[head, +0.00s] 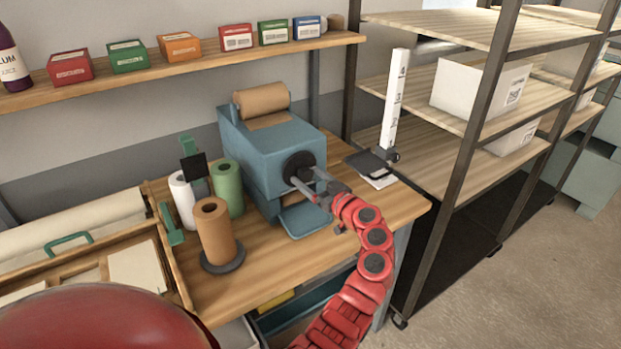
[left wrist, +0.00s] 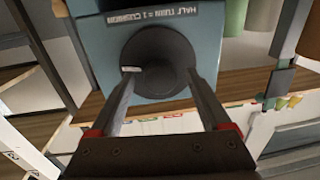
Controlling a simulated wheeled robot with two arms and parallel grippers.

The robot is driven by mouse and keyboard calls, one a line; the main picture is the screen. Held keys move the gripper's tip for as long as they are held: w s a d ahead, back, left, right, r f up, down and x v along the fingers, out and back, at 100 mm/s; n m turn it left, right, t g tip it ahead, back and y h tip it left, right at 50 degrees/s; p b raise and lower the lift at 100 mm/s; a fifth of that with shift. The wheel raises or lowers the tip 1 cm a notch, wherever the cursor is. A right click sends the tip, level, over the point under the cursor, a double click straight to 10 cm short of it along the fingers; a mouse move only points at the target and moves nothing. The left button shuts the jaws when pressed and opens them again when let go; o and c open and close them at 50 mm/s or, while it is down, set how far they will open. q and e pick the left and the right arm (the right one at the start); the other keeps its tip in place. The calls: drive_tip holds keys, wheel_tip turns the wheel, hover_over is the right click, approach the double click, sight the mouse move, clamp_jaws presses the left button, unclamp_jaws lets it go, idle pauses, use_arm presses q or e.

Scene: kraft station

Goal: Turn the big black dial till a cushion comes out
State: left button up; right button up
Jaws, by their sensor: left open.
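The blue-grey machine (head: 265,150) stands on the wooden bench with a roll of brown paper (head: 262,98) on top. Its black dial (head: 297,162) is on the face toward my left gripper (head: 304,179). In the left wrist view, the dial (left wrist: 158,60) lies between the two fingers of the open gripper (left wrist: 160,75), with a white mark near its left edge. I cannot tell whether the fingers touch it. A label (left wrist: 151,15) reads "HALF TURN = 1 CUSHION". The machine's outlet tray (head: 305,221) shows no cushion. My right gripper is not in view.
Brown (head: 214,232), green (head: 228,190) and white (head: 182,200) rolls stand left of the machine. A platform with a tall ruler (head: 394,100) is at the bench's right end, beside a shelf rack (head: 480,115). A wall shelf (head: 180,68) with small boxes runs above.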

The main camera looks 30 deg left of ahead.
use_arm(q)
clamp_jaws()
idle(0.3)
